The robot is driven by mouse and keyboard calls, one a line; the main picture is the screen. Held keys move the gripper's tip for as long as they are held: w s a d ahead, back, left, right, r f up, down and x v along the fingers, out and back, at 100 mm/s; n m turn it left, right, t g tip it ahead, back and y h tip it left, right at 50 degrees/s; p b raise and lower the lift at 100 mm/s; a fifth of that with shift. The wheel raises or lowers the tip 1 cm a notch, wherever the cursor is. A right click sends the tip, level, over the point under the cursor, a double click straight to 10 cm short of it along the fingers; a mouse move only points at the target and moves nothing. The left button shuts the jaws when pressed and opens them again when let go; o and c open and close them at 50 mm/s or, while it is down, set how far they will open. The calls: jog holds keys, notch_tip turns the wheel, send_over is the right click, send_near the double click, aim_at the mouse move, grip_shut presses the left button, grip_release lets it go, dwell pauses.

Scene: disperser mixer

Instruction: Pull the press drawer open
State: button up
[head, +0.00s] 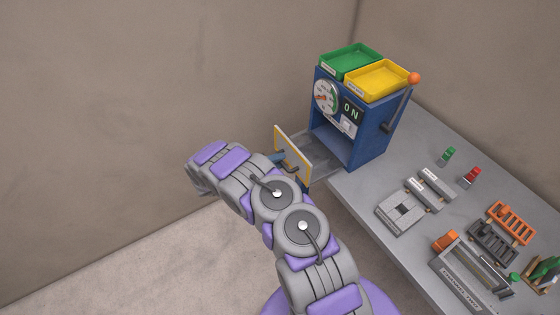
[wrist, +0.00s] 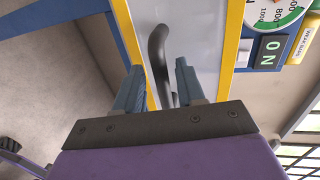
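The blue press (head: 350,125) stands at the far end of the grey table. Its drawer (head: 293,152) stands out from the press, with a yellow-edged front and a visible tray behind it. In the wrist view the drawer's pale front panel (wrist: 200,35) has a dark curved handle (wrist: 159,50). My gripper (wrist: 162,75) has its two blue-grey fingers apart, one on each side of the handle. Small gaps show beside the handle, so the fingers do not look closed on it. In the head view my arm partly hides the gripper at the drawer front.
Green (head: 350,60) and yellow (head: 378,80) trays sit on top of the press. A lever with an orange knob (head: 414,78) is on its right side. The table (head: 365,185) carries grey blocks, orange racks and small parts. Open floor lies left of the table.

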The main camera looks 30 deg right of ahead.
jog(key=p+v, duration=0.1)
jog(key=v, duration=1.5)
jog(key=shift+s+f, duration=0.1)
jog(key=s+d+r+m+g+y+b, duration=0.1)
jog(key=s+d+r+m+g+y, duration=0.15)
jog(key=s+r+m, duration=0.35)
jog(key=s+d+r+m+g+y+b, duration=0.1)
jog(key=s+d+r+m+g, duration=0.1)
jog(key=s+d+r+m, duration=0.35)
jog(key=s+d+r+m+g+y+b, duration=0.1)
jog(key=s+d+r+m+g+y, duration=0.15)
jog(key=r+m, duration=0.55)
jog(key=s+a+r+m+t+y+b, duration=0.1)
jog(key=s+a+m+y, duration=0.3)
jog(key=s, duration=0.9)
jog(key=s+a+r+m+t+y+b, duration=0.2)
jog(key=s+a+m+y, duration=0.3)
jog(key=s+m, duration=0.8)
jog(key=s+a+t, duration=0.1)
jog(key=a, duration=0.2)
jog(key=shift+a+r+y, duration=0.15)
jog(key=shift+a+y, duration=0.1)
jog(key=shift+y, duration=0.05)
jog(key=shift+d+m, duration=0.1)
jog(key=shift+m, duration=0.25)
